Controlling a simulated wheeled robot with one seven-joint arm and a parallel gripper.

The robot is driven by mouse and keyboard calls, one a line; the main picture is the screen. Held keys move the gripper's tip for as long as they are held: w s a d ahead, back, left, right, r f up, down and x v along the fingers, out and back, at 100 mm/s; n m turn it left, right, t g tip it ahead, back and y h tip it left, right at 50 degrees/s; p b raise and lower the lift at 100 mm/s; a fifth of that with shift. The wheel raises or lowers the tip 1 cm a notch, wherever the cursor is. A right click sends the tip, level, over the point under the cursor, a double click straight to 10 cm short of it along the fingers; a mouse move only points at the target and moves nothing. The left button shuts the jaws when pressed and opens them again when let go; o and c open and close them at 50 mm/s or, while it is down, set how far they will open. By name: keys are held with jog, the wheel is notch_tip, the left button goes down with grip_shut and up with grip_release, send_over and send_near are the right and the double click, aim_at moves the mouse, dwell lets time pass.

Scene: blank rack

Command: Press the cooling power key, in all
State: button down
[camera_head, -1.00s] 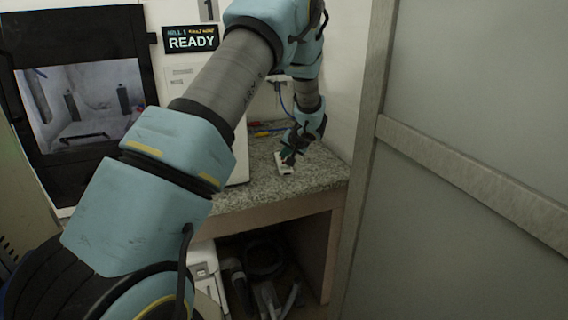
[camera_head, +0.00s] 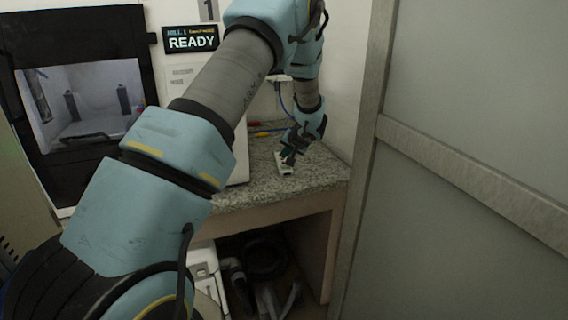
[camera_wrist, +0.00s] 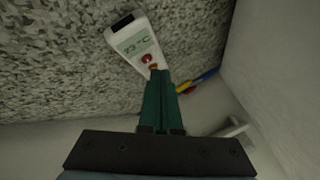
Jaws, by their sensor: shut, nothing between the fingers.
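A white remote (camera_wrist: 131,34) with a small screen reading about 23 °C lies on the granite counter (camera_wrist: 60,60) in the wrist view. A red key (camera_wrist: 147,58) shows below the screen, and an orange-red key (camera_wrist: 153,67) shows right by my fingertips. I cannot read any label on the keys. My gripper (camera_wrist: 158,73) has green fingers held together with nothing between them. Its tips are over the lower end of the remote and hide part of it. I cannot tell whether they touch it. In the head view my gripper (camera_head: 289,159) is over the remote (camera_head: 285,169).
A machine with a dark-framed window (camera_head: 85,100) and a READY display (camera_head: 192,39) stands at left. A grey panel (camera_head: 470,120) closes the right side. Red, blue and yellow cable ends (camera_head: 262,131) lie at the counter's back. Hoses fill the space below.

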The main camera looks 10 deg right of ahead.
jog(key=shift+f+b, duration=0.75)
jog(key=shift+b, duration=0.95)
dwell(0.5)
jog(key=shift+r, duration=0.7)
jog(key=shift+r+p, duration=0.95)
jog(key=shift+r, duration=1.6)
